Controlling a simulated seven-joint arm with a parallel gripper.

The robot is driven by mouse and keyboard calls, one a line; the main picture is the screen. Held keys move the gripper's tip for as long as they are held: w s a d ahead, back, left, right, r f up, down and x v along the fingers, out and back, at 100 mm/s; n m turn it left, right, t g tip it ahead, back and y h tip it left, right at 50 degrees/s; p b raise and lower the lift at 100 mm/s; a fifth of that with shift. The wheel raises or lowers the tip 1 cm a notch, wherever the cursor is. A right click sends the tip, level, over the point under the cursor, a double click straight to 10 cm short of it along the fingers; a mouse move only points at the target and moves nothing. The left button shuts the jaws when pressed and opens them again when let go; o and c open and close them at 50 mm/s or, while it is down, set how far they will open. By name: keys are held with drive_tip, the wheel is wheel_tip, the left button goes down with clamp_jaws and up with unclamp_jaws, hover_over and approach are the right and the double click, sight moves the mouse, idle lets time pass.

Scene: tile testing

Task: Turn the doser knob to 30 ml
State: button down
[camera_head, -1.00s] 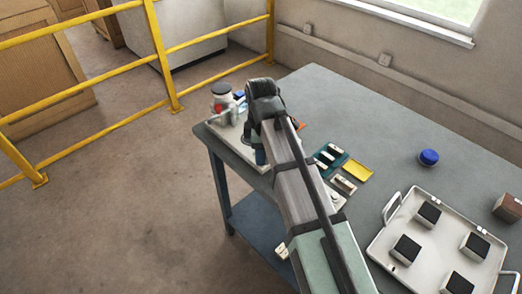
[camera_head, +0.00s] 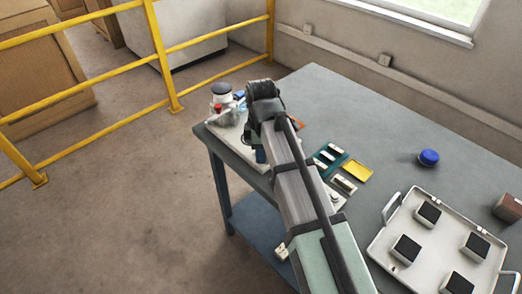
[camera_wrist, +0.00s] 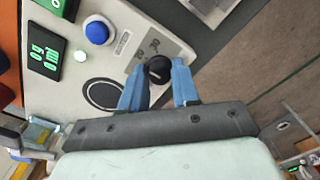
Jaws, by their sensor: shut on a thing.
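The doser knob (camera_wrist: 158,69) is a small black round knob with a light pointer line, in the wrist view. It stands on a pale panel (camera_wrist: 130,50) with printed dose marks around it, too small to read surely. My gripper (camera_wrist: 159,82) has blue fingers, one on each side of the knob, and is shut on it. In the head view my arm hides the knob and fingers. A green-lit display (camera_wrist: 45,48) and a blue button (camera_wrist: 98,31) sit on the panel left of the knob, with a black-ringed circle (camera_wrist: 103,94) nearer.
The grey table (camera_head: 330,100) carries a white tray (camera_head: 381,250) with several dark-topped blocks at the right. A blue round object (camera_head: 428,157), a yellow piece (camera_head: 357,170) and a green holder (camera_head: 330,156) lie on it. A white jar (camera_head: 222,96) stands at the far left corner.

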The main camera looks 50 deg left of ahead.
drive_tip(key=shift+m, duration=0.4)
drive_tip(key=m, duration=0.2)
drive_tip(key=shift+m, duration=2.4)
drive_tip(key=c, duration=0.8)
unclamp_jaws()
drive_tip(key=shift+r, duration=0.15)
wheel_tip(320, 180, up, 14)
drive_tip(key=shift+f, duration=0.2)
